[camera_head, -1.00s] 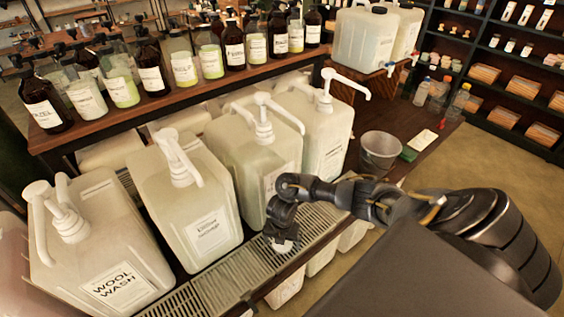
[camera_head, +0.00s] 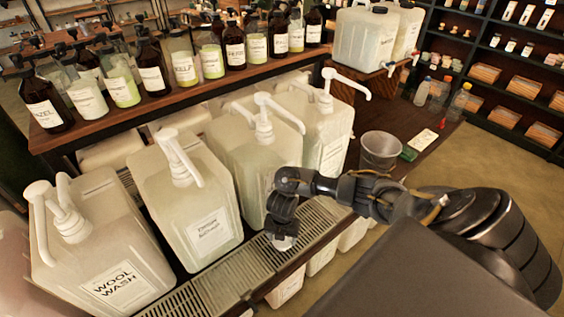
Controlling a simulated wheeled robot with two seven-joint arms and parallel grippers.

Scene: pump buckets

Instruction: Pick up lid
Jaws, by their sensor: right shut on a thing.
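My right gripper (camera_head: 281,240) points down over the metal drip grate (camera_head: 243,270), in front of the third white pump container (camera_head: 250,155). It is shut on a small pale thing at its fingertips, probably the lid (camera_head: 284,244). The gripper hides most of that thing, so its shape is unclear. I cannot tell whether it touches the grate. My left gripper does not show.
Several large pump containers stand behind the grate, one labelled Wool Wash (camera_head: 105,255). A metal bucket (camera_head: 380,152) and a green sponge-like block (camera_head: 408,154) are on the wooden counter at right. Bottles (camera_head: 183,68) line the shelf above.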

